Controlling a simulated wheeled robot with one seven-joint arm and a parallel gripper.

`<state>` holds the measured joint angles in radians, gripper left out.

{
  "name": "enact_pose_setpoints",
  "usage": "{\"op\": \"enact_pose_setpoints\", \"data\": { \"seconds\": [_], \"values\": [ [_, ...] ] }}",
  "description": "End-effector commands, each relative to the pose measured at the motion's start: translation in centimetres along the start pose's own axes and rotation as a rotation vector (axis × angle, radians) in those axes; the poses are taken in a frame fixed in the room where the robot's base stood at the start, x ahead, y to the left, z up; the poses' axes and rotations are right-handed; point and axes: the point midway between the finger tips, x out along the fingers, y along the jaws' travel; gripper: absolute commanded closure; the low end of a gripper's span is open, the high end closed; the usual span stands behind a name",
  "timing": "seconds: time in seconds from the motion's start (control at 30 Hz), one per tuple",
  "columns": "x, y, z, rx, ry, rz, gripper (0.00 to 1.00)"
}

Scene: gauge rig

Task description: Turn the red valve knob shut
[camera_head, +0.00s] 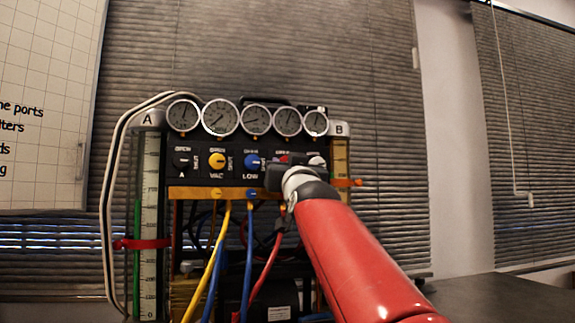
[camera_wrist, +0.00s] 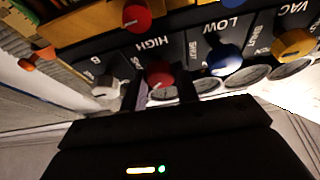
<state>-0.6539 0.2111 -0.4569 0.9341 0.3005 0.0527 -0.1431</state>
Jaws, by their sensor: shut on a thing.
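The red valve knob (camera_wrist: 159,74) sits on the black panel by the HIGH label, between my two fingers in the wrist view. My gripper (camera_wrist: 160,90) is shut on it, one finger on each side. A light pointer mark shows faintly on the knob, but its exact setting is hard to read. In the head view my gripper (camera_head: 283,171) covers most of the knob, and only a bit of red (camera_head: 284,158) shows above it.
Beside the red knob are a blue LOW knob (camera_wrist: 224,60), a yellow VAC knob (camera_wrist: 293,43) and a white knob (camera_wrist: 105,89). Round gauges (camera_head: 256,119) line the rig's top. Yellow, blue and red hoses (camera_head: 266,270) hang below the panel.

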Motion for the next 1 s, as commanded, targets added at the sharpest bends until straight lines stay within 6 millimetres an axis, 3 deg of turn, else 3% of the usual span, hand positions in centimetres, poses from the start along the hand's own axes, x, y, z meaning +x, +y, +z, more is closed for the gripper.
{"op": "enact_pose_setpoints", "data": {
  "seconds": [1.0],
  "values": [
    [0.11, -0.49, -0.14, 0.561, 0.000, 0.234, 0.92]
  ]
}}
